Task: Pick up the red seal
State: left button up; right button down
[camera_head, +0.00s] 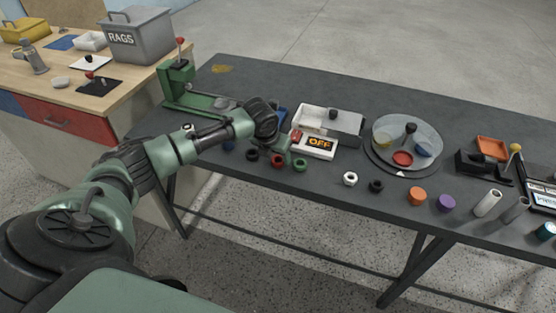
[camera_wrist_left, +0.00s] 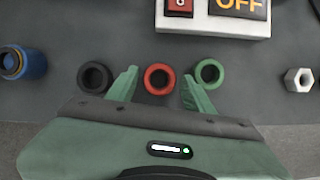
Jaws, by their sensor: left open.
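The red seal (camera_wrist_left: 159,79) is a small ring lying flat on the dark table. In the left wrist view it sits between and just ahead of the two green fingers of my left gripper (camera_wrist_left: 161,90), which are open and empty. In the head view the red seal (camera_head: 278,161) shows just below the gripper end of my left arm (camera_head: 284,148). A black ring (camera_wrist_left: 94,77) lies to its left and a green ring (camera_wrist_left: 209,72) to its right, each close to a finger. I cannot tell the exact height of the fingers above the table. My right gripper is not in view.
A white box with an OFF display (camera_head: 318,146) stands just behind the rings. A round glass tray (camera_head: 434,152) stands further right. The table's front edge is close to the rings.

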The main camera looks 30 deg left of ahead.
pick_arm(q)
jog(key=shift+w+f, duration=0.25)
jog(key=shift+f, duration=0.4)
jog(key=c, duration=1.1)
jog(key=shift+r, duration=0.15)
